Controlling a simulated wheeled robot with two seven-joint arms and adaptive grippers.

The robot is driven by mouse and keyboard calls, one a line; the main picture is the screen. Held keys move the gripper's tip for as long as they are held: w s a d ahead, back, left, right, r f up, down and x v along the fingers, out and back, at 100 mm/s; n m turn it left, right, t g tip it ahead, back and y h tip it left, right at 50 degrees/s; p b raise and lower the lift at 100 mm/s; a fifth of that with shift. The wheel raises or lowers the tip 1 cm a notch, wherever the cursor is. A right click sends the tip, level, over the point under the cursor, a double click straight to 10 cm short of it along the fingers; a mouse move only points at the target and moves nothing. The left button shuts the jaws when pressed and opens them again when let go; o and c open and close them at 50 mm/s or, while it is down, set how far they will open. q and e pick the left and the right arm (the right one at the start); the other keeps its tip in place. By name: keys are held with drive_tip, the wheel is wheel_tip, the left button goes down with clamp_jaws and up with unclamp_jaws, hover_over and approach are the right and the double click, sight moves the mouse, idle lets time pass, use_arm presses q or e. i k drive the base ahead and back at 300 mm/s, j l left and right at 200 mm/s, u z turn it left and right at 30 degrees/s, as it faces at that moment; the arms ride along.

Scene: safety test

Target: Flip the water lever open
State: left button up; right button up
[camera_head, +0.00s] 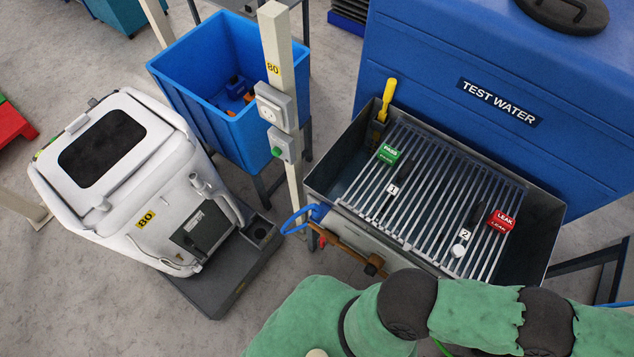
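A blue loop-shaped lever (297,221), which looks like the water lever, sticks out at the front left corner of the metal test basin (330,178). It sits by a brown pipe (345,247) along the basin's front, with a small red part (322,241) beside it. Whether the valve is open or closed I cannot tell. My green-sleeved arm crosses the bottom right of the view, in front of the basin and below the lever. Neither of my grippers is in view.
A blue tank labelled TEST WATER (430,55) stands behind the basin. A slatted rack (440,190) holds green PASS and red LEAK blocks. A post (278,60) with a socket, a blue bin (185,85) and a white machine (150,180) stand left.

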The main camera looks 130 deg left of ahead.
sight(323, 242)
drive_tip(key=k+l+u, duration=0.1)
drive_tip(key=u, duration=0.35)
drive_tip(key=k+l+u, duration=0.15)
drive_tip(key=u, duration=0.3)
drive_tip(key=k+l+u, duration=0.1)
drive_tip(key=u, duration=0.35)
drive_tip(key=k+u, duration=0.15)
drive_tip(key=u, duration=0.3)
drive_tip(key=k+u, duration=0.2)
drive_tip(key=u, duration=0.2)
drive_tip(key=k+u, duration=0.1)
drive_tip(key=u, duration=0.35)
drive_tip(key=k+j+u, duration=0.15)
drive_tip(key=u, duration=0.3)
